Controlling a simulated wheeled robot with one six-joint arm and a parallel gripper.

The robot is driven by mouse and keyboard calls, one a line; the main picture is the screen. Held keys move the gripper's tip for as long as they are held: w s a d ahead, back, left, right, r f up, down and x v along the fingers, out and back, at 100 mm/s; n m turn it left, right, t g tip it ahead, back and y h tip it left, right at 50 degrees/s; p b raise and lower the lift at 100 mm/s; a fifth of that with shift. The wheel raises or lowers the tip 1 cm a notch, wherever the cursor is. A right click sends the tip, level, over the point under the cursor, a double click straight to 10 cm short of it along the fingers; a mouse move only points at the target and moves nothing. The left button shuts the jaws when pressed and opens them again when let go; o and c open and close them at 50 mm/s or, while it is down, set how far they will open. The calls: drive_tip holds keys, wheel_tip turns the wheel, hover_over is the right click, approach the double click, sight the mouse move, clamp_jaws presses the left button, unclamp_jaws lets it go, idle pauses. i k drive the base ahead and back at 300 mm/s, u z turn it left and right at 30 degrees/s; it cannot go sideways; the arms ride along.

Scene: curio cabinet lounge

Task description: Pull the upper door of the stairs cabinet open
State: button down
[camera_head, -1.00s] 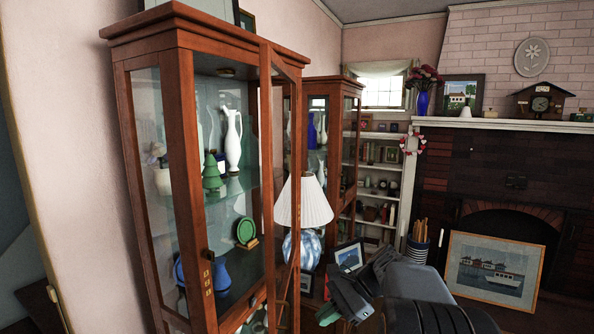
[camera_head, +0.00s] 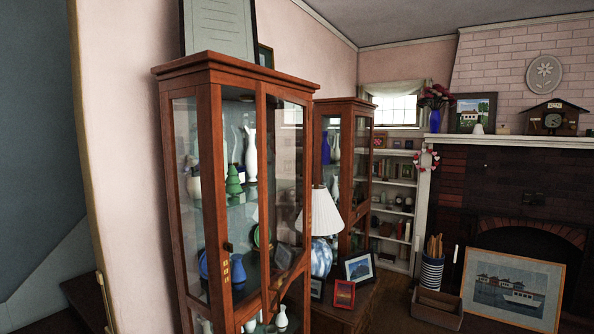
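The nearest tall wooden glass cabinet (camera_head: 213,180), left of centre, is the likely stairs cabinet, beside the pink wall. Its upper glass door (camera_head: 263,190) appears to stand partly open. Its free edge is swung out towards me, and a gap shows on its left.
A second glass cabinet (camera_head: 344,125) stands behind. A white-shaded lamp (camera_head: 320,212) and framed pictures (camera_head: 358,268) stand on a low wooden table right of the door. A wooden box (camera_head: 437,310) and large framed picture (camera_head: 513,287) are on the floor by the fireplace.

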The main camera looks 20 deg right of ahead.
sight(262, 89)
drive_tip(key=u, duration=3)
drive_tip(key=k, duration=0.4)
drive_tip(key=z, duration=1.95)
drive_tip(key=i, duration=0.5)
drive_tip(key=u, duration=0.05)
